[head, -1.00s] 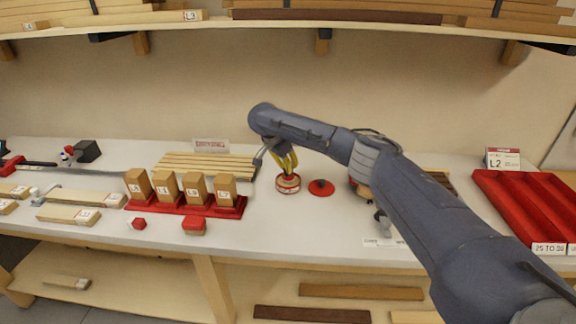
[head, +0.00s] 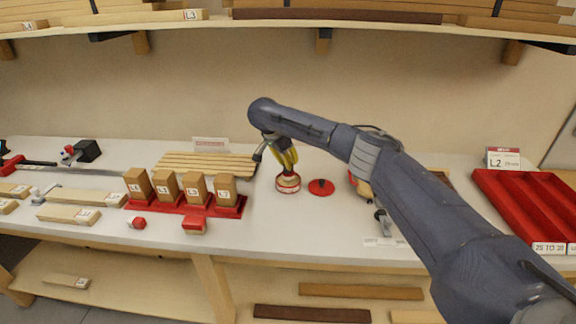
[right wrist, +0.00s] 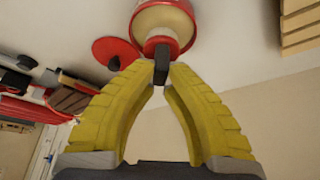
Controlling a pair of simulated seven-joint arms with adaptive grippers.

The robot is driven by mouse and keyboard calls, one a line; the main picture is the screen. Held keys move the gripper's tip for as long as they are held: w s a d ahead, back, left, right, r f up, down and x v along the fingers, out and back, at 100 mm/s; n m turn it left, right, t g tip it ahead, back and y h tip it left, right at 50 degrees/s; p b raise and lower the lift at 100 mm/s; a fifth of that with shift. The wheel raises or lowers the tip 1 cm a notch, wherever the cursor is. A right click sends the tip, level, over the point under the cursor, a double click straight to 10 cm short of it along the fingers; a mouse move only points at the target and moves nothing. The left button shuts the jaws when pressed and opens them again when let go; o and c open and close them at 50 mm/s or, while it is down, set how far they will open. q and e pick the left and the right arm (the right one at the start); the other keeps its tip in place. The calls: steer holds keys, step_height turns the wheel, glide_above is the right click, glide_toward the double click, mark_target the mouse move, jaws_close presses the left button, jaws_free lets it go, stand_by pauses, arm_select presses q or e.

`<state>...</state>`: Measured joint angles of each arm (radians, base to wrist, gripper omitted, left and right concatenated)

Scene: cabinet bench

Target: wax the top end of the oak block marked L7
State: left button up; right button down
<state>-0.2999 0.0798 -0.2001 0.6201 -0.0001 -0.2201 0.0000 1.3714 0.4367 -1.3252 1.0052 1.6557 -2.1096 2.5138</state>
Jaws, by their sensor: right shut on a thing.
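Several upright oak blocks stand in a row in a red rack (head: 170,207) at centre left. Their small labels are hard to read; the rightmost block (head: 226,191) may read L7 or L2, so I cannot tell which is L7. A cream and red tin (head: 288,183) stands to the right of the rack. My right gripper (head: 290,168) is right above it, its yellow fingers pointing down. In the right wrist view the fingers (right wrist: 161,68) are shut on a dark handle (right wrist: 161,63) with a red base, at the tin. My left gripper is out of view.
A red disc with a dark knob (head: 321,187) lies right of the tin. Pale slats (head: 205,164) lie behind the rack, and small red pieces (head: 195,224) lie in front. A red tray (head: 520,205) is at far right. The bench front centre is clear.

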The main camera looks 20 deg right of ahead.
steer(key=shift+r, duration=2.65)
